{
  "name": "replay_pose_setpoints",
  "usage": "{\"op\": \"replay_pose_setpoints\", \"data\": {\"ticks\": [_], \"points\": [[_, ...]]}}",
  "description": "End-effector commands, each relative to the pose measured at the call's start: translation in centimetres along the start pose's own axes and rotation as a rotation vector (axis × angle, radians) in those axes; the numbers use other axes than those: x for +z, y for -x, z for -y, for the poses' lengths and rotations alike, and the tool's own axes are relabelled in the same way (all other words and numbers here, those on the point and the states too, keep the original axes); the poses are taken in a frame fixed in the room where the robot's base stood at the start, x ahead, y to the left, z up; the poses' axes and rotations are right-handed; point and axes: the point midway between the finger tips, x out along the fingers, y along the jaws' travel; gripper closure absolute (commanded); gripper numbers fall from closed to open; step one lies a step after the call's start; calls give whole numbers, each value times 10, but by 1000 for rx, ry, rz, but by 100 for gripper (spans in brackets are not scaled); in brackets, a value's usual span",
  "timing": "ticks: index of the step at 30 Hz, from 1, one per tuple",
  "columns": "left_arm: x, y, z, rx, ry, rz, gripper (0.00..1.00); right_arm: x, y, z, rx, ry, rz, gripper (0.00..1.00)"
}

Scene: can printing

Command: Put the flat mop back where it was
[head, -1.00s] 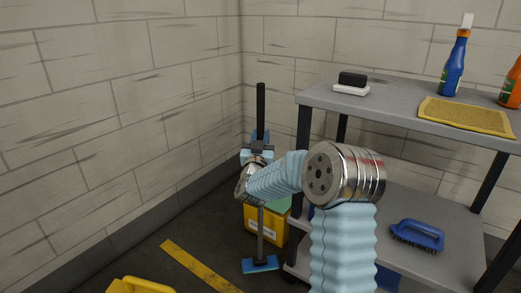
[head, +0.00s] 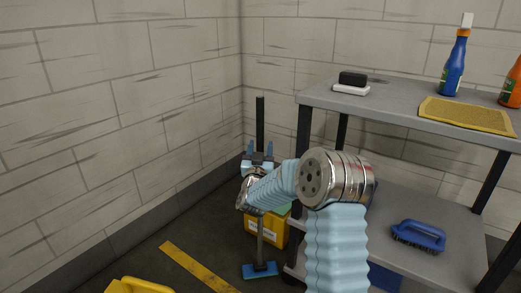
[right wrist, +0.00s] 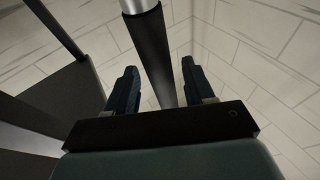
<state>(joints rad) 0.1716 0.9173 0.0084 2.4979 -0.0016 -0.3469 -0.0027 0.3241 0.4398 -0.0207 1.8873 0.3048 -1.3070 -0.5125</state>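The flat mop stands upright in the corner left of the shelf. Its dark pole (head: 260,122) rises above my right gripper, and its blue head (head: 260,270) is down at the floor. My right gripper (head: 260,149) is around the upper pole with its fingers spread. In the right wrist view the pole (right wrist: 153,55) passes between the two open fingers, with a gap on each side. My forearm hides part of the pole. My left gripper is not in view.
A yellow box (head: 268,233) stands right behind the mop. A grey shelf (head: 395,103) is on the right, holding bottles, a yellow mat (head: 466,114) and a blue brush (head: 418,236). A yellow floor stripe (head: 200,268) and open floor lie left of the mop.

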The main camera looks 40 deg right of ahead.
Motion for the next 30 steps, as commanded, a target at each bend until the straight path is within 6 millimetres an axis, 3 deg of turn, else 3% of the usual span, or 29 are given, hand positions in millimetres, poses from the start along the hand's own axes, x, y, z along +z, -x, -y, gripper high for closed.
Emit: {"op": "replay_pose_setpoints", "data": {"ticks": [10,24,30], "points": [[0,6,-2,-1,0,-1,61,-6,-2,0,0,0,0,47],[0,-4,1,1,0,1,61,-2,97,1,-2,0,1,47],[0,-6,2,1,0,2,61,-2,117,0,0,0,0,47]]}}
